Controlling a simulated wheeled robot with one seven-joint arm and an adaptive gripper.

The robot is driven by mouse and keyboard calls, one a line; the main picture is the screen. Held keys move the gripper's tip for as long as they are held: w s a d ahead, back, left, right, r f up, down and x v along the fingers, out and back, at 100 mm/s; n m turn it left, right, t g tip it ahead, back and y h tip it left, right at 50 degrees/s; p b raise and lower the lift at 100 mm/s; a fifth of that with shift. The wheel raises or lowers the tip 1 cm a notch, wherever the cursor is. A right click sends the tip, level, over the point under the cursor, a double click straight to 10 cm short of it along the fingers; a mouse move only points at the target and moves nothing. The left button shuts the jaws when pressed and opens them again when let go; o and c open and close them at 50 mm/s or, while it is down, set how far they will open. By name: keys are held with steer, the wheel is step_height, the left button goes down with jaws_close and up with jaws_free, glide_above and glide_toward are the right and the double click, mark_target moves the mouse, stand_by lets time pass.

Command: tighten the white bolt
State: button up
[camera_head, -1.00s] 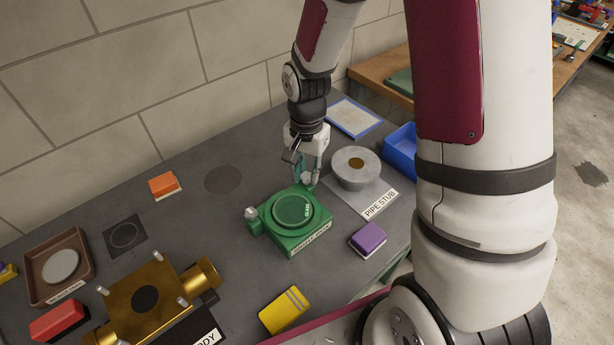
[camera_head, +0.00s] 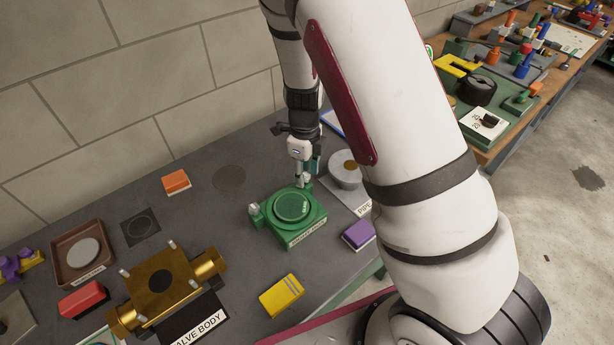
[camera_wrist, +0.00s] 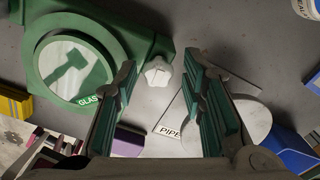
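The white bolt (camera_wrist: 157,73) is a star-shaped knob at the corner of the green fixture (camera_wrist: 142,22) in the wrist view. In the head view the white bolt (camera_head: 305,179) shows at the fixture's back right corner, just below my gripper (camera_head: 302,174). A second pale knob (camera_head: 254,209) stands at the fixture's left side.
The grey pipe stub (camera_head: 345,172) stands close right of my gripper. A purple block (camera_head: 358,236), yellow block (camera_head: 282,296) and orange block (camera_head: 176,182) lie around the fixture. The brass valve body (camera_head: 166,287) is at lower left. The grey bench between them is mostly clear.

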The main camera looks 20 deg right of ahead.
steer(key=shift+s+r+p, duration=0.15)
steer(key=shift+r+p, duration=1.3)
steer(key=shift+r, duration=1.55)
